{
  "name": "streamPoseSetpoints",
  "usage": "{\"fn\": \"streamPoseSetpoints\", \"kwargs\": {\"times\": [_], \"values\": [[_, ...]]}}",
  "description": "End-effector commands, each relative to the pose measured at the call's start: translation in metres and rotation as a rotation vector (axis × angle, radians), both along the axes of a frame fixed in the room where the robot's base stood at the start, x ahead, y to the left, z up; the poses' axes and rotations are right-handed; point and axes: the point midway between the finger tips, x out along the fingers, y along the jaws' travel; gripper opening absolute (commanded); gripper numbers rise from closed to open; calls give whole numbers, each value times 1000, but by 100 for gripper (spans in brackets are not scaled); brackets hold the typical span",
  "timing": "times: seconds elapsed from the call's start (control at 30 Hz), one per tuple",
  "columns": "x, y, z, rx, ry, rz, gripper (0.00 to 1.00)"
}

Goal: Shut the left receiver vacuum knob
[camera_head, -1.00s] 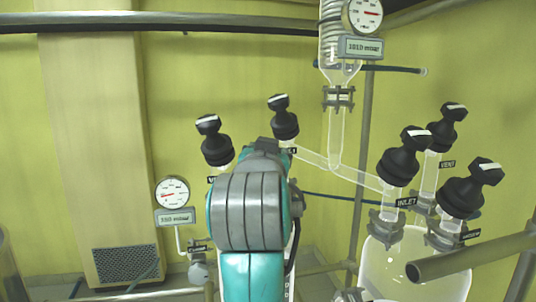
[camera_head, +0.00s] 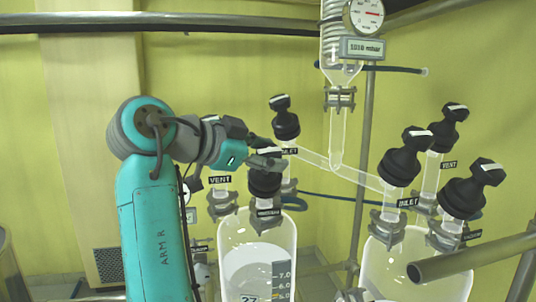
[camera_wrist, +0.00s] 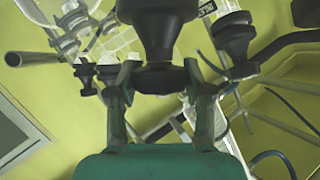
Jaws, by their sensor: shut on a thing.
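The left receiver (camera_head: 257,240) is a clear glass vessel with three black knobs on top. Its front knob is the vacuum knob (camera_head: 265,184), above a small dark label that is hard to read. My gripper (camera_head: 266,153) reaches in from the left and is shut on the top handle of this knob. In the wrist view, the black vacuum knob (camera_wrist: 158,30) fills the upper middle, and its handle lies between the two fingers of my gripper (camera_wrist: 158,78). The fingers hide most of the handle in the head view, so I cannot tell how it is turned.
The inlet knob (camera_head: 284,118) stands close behind, and the vent label (camera_head: 220,180) shows to the left below my wrist. The right receiver (camera_head: 395,265) has its own black knobs. A grey rail (camera_head: 470,256) crosses at the lower right. A gauge (camera_head: 364,15) hangs above.

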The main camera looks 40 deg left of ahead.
Motion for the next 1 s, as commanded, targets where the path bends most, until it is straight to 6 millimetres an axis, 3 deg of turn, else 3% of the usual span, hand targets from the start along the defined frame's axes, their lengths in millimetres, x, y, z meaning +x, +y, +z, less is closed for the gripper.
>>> {"fn": "streamPoseSetpoints", "kwargs": {"times": [0.5, 1.0], "values": [[1, 0, 1, 116, 140, -316, 16], [1, 0, -1, 144, 171, -386, 16]]}}
